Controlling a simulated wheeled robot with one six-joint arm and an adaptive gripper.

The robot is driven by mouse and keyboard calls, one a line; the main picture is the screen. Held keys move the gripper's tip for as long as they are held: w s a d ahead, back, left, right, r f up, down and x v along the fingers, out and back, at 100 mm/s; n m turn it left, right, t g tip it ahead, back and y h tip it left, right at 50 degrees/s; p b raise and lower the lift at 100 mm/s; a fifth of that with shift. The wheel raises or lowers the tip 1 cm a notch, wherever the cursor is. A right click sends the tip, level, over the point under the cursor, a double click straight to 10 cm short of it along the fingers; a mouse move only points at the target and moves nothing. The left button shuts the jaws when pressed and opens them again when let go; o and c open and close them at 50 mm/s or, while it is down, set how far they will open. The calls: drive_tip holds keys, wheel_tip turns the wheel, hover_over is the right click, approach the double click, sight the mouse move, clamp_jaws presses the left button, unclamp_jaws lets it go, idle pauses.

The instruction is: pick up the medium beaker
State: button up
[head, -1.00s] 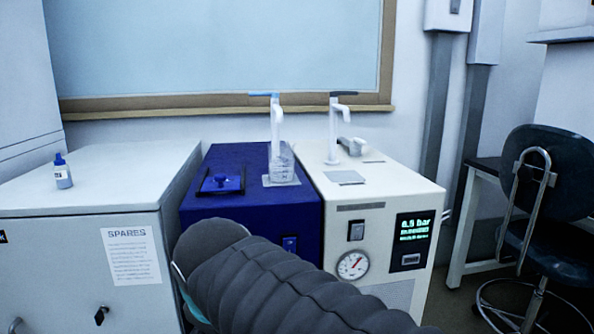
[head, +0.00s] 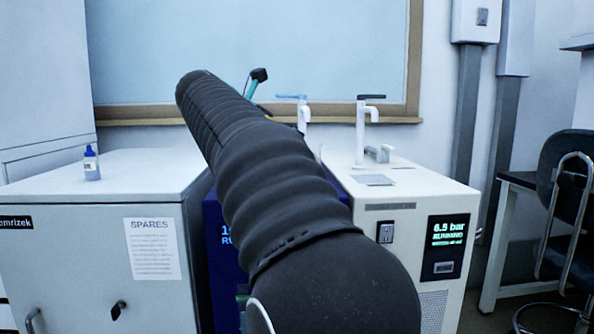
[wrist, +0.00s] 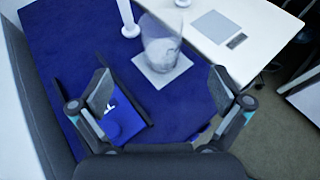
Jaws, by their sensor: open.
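The beaker (wrist: 161,52) is clear, with something pale inside, and stands upright on a white square pad (wrist: 162,78) on the blue machine (wrist: 75,35). It is beside the base of a white tap (wrist: 129,16). My gripper (wrist: 160,78) is open and empty in the wrist view, its fingers apart to the left and right. The beaker is beyond the fingertips, roughly centred between them. In the head view my arm hides the beaker and most of the gripper. I cannot judge the beaker's size against others.
The tap with a blue handle (head: 303,115) and a second white tap (head: 361,130) rise at the back. A white machine (head: 400,190) stands right, a grey cabinet (head: 90,230) with a small bottle (head: 91,163) left.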

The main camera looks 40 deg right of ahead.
drive_tip(key=b+x, duration=0.2)
drive_tip(key=x, duration=1.1)
drive_tip(key=shift+s+f, duration=0.1)
drive_tip(key=c, duration=1.4)
drive_tip(key=shift+c, duration=0.4)
